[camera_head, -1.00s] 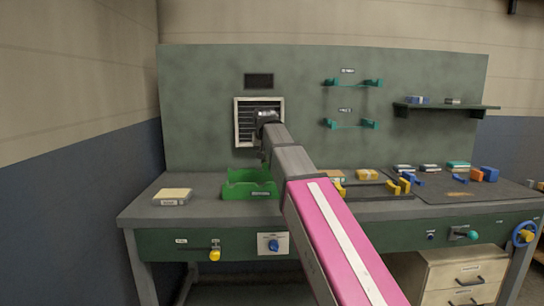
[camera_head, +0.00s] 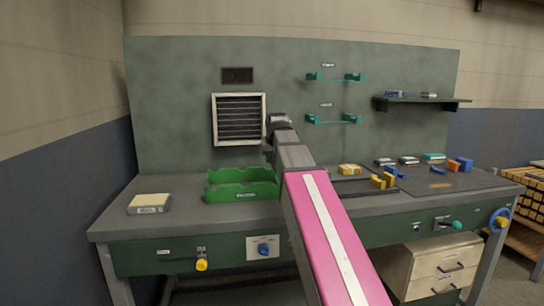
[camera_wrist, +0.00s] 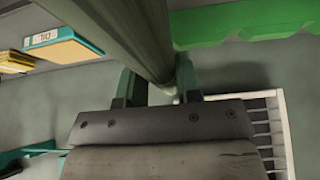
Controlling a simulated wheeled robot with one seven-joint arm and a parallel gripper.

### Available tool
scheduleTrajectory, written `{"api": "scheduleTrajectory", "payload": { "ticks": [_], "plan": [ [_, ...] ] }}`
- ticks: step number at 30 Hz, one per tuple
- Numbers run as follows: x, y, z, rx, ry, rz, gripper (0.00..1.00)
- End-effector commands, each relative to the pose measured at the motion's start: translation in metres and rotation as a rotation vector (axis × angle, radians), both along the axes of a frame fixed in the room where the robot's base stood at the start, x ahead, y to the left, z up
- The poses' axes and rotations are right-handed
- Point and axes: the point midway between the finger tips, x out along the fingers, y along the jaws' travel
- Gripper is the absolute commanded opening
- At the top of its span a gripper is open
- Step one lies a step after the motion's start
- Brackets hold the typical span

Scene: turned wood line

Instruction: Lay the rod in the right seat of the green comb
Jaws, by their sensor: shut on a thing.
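My gripper (camera_wrist: 160,82) is shut on the rod (camera_wrist: 112,30), a long grey-green bar that runs up and left out of the wrist view. The rod is held apart from the comb, above the bench. In the head view the jaws and rod are hidden behind my arm.
A pale box (camera_head: 149,204) lies left of the comb, with bare bench between. Yellow and blue blocks (camera_head: 383,180) and a dark mat (camera_head: 450,181) are to the right. A framed vent (camera_head: 239,119) and teal wall brackets (camera_head: 333,119) are on the back panel.

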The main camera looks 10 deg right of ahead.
Motion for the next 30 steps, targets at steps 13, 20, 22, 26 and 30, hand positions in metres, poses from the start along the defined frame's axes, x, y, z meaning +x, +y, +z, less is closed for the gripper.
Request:
{"api": "scheduleTrajectory", "payload": {
  "ticks": [13, 20, 22, 26, 30],
  "plan": [
    [-0.001, 0.0, -0.038, 0.0, 0.002, 0.0, 0.05],
    [0.0, 0.0, -0.049, 0.0, 0.0, 0.0, 0.05],
    [0.0, 0.0, -0.05, 0.0, 0.0, 0.0, 0.05],
    [0.0, 0.0, -0.05, 0.0, 0.0, 0.0, 0.05],
    [0.0, 0.0, -0.05, 0.0, 0.0, 0.0, 0.48]
  ]
}}
